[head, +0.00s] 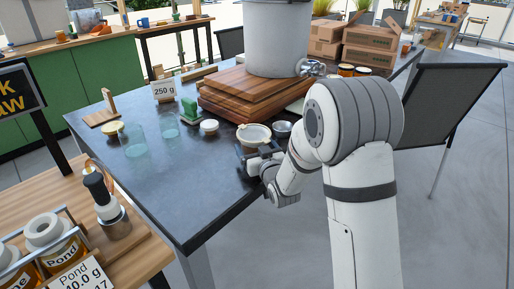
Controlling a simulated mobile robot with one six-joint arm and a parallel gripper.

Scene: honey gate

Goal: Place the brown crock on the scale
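A small round vessel with a pale inside and tan rim (254,134) stands on the dark table, just beyond my gripper. It may be the brown crock, but its outer side is partly hidden and I cannot be sure. My gripper (257,157) is low at the table's near right edge, close to this vessel. Its dark fingers are small and partly covered by my wrist, so I cannot tell whether they are open or touch the vessel. I cannot make out a scale for certain.
A large white tank with a metal gate (278,40) stands on stacked wooden boards (245,92). Clear glass jars (134,141), a green item (190,110), a white round item (209,127) and a "250 g" card (164,90) stand left. The table's near left is bare.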

